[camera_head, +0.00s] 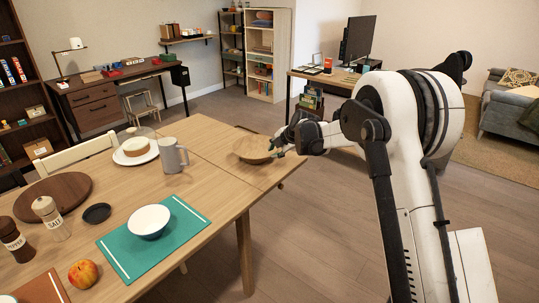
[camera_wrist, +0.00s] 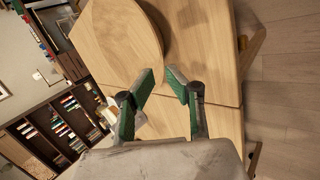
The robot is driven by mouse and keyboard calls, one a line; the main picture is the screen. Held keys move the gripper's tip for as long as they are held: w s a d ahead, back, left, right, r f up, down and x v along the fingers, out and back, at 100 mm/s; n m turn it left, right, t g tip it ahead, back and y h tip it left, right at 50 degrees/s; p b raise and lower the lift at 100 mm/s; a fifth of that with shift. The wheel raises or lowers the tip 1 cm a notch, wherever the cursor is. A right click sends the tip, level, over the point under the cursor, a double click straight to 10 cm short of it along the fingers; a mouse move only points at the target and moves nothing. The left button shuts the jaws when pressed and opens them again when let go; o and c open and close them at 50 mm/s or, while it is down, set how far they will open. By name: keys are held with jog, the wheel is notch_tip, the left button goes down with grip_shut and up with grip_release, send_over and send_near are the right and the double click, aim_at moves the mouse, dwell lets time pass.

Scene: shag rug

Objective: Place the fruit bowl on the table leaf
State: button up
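The fruit bowl (camera_head: 254,148), a shallow wooden bowl, sits on the table leaf (camera_head: 215,150), the far-right section of the light wood table beyond a seam. No fruit shows in it. My gripper (camera_head: 279,146) is at the bowl's right side, low over the leaf's edge. In the wrist view the green fingertips (camera_wrist: 164,71) are apart with a gap between them, and the bowl (camera_wrist: 120,38) lies just beyond them. Bare leaf (camera_wrist: 205,50) shows beside the bowl. Whether a fingertip touches the rim I cannot tell.
A grey mug (camera_head: 172,156) and a plate with a cake (camera_head: 136,152) stand left of the leaf. Nearer are a white bowl (camera_head: 149,221) on a teal placemat (camera_head: 122,252), an apple (camera_head: 83,274) and two mills. A desk (camera_head: 325,77) stands behind my arm.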

jog(key=shift+v, duration=1.05)
jog(key=s+d+r+m+h, duration=0.1)
jog(key=s+d+r+m, duration=0.5)
jog(key=s+r, duration=0.4)
jog(key=s+d+r+m+h, duration=0.1)
jog(key=s+d+r+m, duration=0.55)
jog(key=s, duration=0.65)
jog(key=s+d+f+m+h, duration=0.1)
jog(key=s+d+m, duration=0.2)
jog(key=s, duration=0.7)
jog(key=s+d+f+m+h, duration=0.1)
jog(key=s+d+m, duration=0.2)
jog(key=s+m, duration=0.3)
jog(key=s+d+f+m+t+h, duration=0.1)
jog(key=s+d+f+m, duration=0.1)
jog(key=s, duration=1.3)
jog(key=shift+d+m, duration=0.55)
jog(key=shift+m, duration=0.7)
